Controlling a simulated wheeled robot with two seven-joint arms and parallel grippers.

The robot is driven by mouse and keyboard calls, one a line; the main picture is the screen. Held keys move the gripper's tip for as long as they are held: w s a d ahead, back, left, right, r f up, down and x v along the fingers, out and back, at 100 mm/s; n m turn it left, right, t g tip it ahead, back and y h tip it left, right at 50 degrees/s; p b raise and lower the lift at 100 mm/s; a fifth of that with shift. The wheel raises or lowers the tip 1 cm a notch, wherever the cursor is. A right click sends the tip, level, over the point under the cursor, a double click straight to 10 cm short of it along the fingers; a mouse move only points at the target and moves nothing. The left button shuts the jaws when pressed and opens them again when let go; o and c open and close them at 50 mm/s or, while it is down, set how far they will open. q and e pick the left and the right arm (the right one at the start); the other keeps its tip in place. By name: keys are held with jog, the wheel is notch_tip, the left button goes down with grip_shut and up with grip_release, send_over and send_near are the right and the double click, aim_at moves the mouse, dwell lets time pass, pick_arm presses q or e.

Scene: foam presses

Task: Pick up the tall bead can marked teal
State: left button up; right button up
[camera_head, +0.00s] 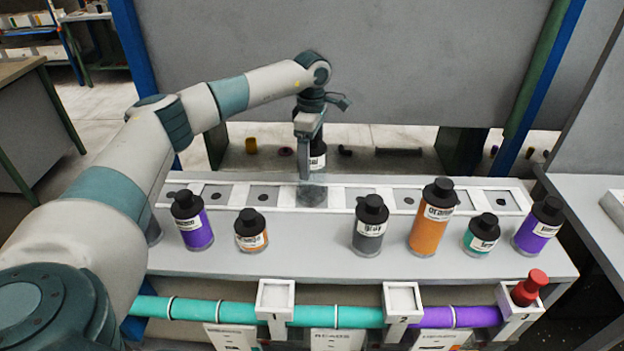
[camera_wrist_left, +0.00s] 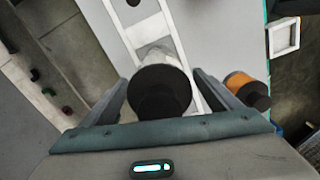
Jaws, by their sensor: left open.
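My left gripper (camera_head: 305,178) points down over the middle of the white slotted rail, its jaws apart. A black-lidded can (camera_head: 318,161) with a white label shows partly behind its fingers. In the left wrist view, a round black lid (camera_wrist_left: 160,92) lies between the two open fingers (camera_wrist_left: 162,98), with a gap on each side. That can's body colour is mostly hidden, so I cannot tell its mark. A short can with a teal body (camera_head: 481,235) stands at the right of the bench. My right gripper is not in view.
Purple (camera_head: 191,221), orange (camera_head: 251,231), grey (camera_head: 370,226), tall orange (camera_head: 431,218) and purple (camera_head: 538,226) cans stand along the grey bench (camera_head: 310,250). A teal pipe (camera_head: 225,313) and a red knob (camera_head: 530,287) are at its front. Bench between the left orange and grey cans is clear.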

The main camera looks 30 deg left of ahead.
aim_at(314, 143)
pick_arm(q)
jog(key=shift+c, duration=0.2)
jog(key=c, duration=2)
jog(key=shift+o, duration=0.2)
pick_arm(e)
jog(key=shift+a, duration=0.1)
pick_arm(q)
jog(key=shift+r, duration=0.1)
